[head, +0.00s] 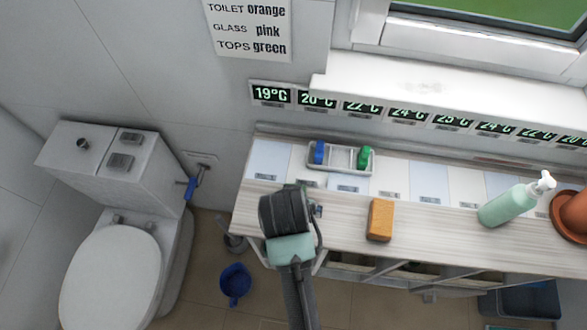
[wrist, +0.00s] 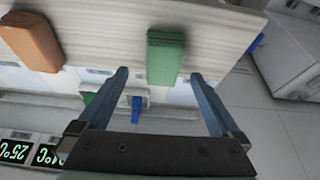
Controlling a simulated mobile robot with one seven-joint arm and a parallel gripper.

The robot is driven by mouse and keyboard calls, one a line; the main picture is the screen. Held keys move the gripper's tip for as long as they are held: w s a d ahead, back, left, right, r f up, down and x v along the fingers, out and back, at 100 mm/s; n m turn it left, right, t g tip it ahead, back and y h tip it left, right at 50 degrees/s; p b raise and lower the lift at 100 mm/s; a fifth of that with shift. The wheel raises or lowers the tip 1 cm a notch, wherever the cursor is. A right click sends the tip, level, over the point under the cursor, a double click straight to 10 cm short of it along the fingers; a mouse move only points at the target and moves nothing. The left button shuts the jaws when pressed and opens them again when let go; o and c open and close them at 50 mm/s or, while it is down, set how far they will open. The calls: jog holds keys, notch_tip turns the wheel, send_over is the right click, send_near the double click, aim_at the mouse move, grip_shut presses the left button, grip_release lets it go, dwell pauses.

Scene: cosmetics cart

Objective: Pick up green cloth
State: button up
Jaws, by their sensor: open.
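The green cloth (wrist: 166,56) shows in the wrist view as a folded, block-like green piece on the pale wood-grain top. My gripper (wrist: 160,75) is open, with its two blue-grey fingers apart. The cloth appears between and beyond the fingertips, and no contact shows. In the head view my dark wrist and arm reach over the left part of the counter. The cloth does not show there and seems hidden behind my arm.
An orange block (head: 380,220) lies right of my arm on the wooden top (head: 440,230). A white tray (head: 341,169) holds blue and green items at the back. A toilet (head: 118,255) is left.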

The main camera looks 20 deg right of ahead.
jog(key=shift+w+p+x, duration=0.15)
jog(key=shift+p+x, duration=0.05)
jog(key=shift+x, duration=1.4)
jog(key=shift+w+p+x, duration=0.2)
jog(key=shift+x, duration=1.35)
jog(key=shift+r, duration=0.1)
jog(key=c, duration=1.4)
jog(key=shift+o, duration=0.2)
notch_tip(320, 180, up, 10)
jog(key=shift+r+b, duration=0.1)
jog(key=shift+b, duration=0.25)
